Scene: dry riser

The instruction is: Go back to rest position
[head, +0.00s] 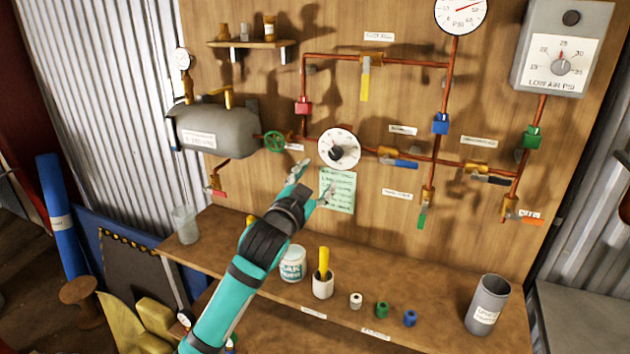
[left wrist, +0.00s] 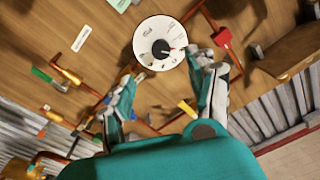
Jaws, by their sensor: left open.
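My left gripper (head: 312,184) is in the middle of the head view, in front of the wooden board and just below a white round dial (head: 339,148) with a dark knob. Its fingers are spread and empty. In the left wrist view the gripper (left wrist: 165,95) shows both fingers apart, with the same dial (left wrist: 160,43) beyond their tips. A green note sheet (head: 338,191) is on the board behind the fingers, partly covered by them. I cannot tell how far the fingers are from the dial. My right gripper is in neither view.
A wooden bench (head: 450,290) below the board holds a white can (head: 292,264), a cup (head: 323,285) with a yellow-handled tool, several small coloured fittings (head: 382,310) and a grey cylinder (head: 487,305). Copper pipes with valves cover the board. A grey tank (head: 215,130) juts out at left.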

